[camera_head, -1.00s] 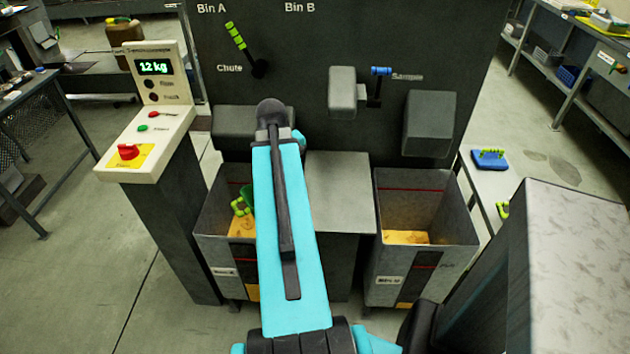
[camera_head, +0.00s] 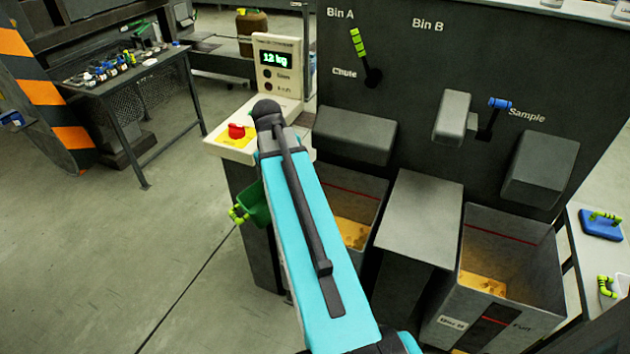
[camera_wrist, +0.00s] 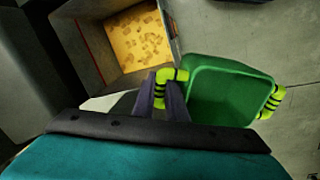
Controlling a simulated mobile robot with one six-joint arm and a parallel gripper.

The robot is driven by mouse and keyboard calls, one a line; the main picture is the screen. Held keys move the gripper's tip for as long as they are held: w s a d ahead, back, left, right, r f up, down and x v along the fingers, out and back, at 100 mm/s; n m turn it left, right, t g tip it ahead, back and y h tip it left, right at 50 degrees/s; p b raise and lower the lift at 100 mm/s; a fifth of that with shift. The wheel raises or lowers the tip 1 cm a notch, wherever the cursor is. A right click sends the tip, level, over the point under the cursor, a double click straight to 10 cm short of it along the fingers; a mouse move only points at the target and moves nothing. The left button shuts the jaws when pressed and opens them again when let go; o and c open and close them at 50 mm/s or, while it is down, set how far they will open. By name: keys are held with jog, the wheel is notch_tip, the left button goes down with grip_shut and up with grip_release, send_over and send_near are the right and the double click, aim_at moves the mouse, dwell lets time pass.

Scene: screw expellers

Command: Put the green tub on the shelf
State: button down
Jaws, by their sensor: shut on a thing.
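The green tub (camera_wrist: 228,95) has two yellow-green handles with dark bands. In the wrist view my gripper (camera_wrist: 168,94) is shut on its near left handle, and the tub hangs to the right of the fingers. No contents are visible in it. In the head view the tub (camera_head: 256,204) shows left of my blue arm, partly hidden by it, in front of the control post and left of the left bin. My gripper is hidden behind my arm there. A pale shelf-like surface (camera_head: 588,258) is at the right edge; I cannot tell whether it is the task's shelf.
The left bin (camera_head: 378,190) and right bin (camera_head: 548,275) hold yellow material under a dark machine panel (camera_head: 560,85). A control post with a red button (camera_head: 237,131) stands close behind the tub. A blue tray-like item (camera_head: 601,226) lies on the pale surface. Open floor (camera_head: 150,260) is at left.

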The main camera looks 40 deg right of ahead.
jog(key=w+a+r+n, duration=0.1)
jog(key=w+a, duration=0.3)
jog(key=a, duration=0.6)
jog(key=w+a+r+n, duration=0.2)
jog(key=w+a+n, duration=0.1)
jog(key=a, duration=0.8)
jog(key=w+a+r+n+t, duration=0.1)
jog(key=w+a, duration=0.4)
jog(key=a, duration=0.5)
jog(key=shift+w+a+r+n, duration=0.15)
jog(key=shift+w+a+n, duration=0.2)
jog(key=shift+n, duration=0.55)
jog(key=shift+d, duration=0.1)
